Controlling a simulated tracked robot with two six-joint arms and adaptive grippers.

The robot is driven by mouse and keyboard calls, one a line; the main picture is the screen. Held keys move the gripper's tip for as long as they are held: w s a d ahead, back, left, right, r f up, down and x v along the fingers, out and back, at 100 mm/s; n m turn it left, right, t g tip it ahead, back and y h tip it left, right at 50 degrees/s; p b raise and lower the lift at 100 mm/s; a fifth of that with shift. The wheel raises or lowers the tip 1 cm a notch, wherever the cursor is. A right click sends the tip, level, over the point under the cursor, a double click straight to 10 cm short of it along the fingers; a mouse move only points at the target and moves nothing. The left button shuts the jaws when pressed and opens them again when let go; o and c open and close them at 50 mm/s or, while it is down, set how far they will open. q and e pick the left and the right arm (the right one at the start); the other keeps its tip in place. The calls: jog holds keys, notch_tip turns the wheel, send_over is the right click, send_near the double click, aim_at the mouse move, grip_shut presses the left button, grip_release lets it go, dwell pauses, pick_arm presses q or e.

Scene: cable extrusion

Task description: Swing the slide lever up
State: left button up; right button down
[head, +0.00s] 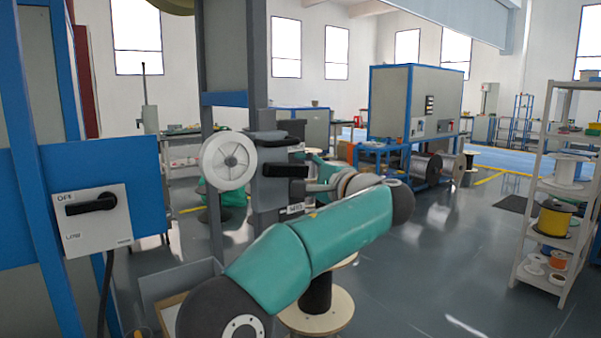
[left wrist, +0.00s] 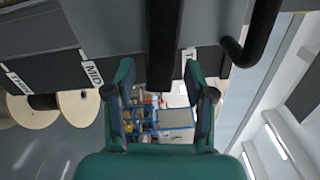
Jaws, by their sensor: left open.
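A black lever bar (head: 286,171) sticks out about level from a grey machine post, with a "MID" label (head: 295,209) below it; I take it for the slide lever. In the left wrist view a black bar (left wrist: 163,40) runs in from the top toward the gap between my fingers, near a "MID" label (left wrist: 93,73). My left gripper (left wrist: 163,100) is open, a finger to each side of that line, with nothing held. In the head view it (head: 320,184) is close to the right end of the lever, partly hidden by my wrist. Contact cannot be told. My right gripper is not in view.
A white reel (head: 229,160) sits left of the lever, and another black handle (head: 270,139) is just above it. A curved black handle (left wrist: 248,45) shows in the left wrist view. A rotary switch (head: 92,204) is at left.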

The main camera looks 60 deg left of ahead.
pick_arm(q)
jog(key=d, duration=1.2)
jog(key=shift+w, duration=0.4)
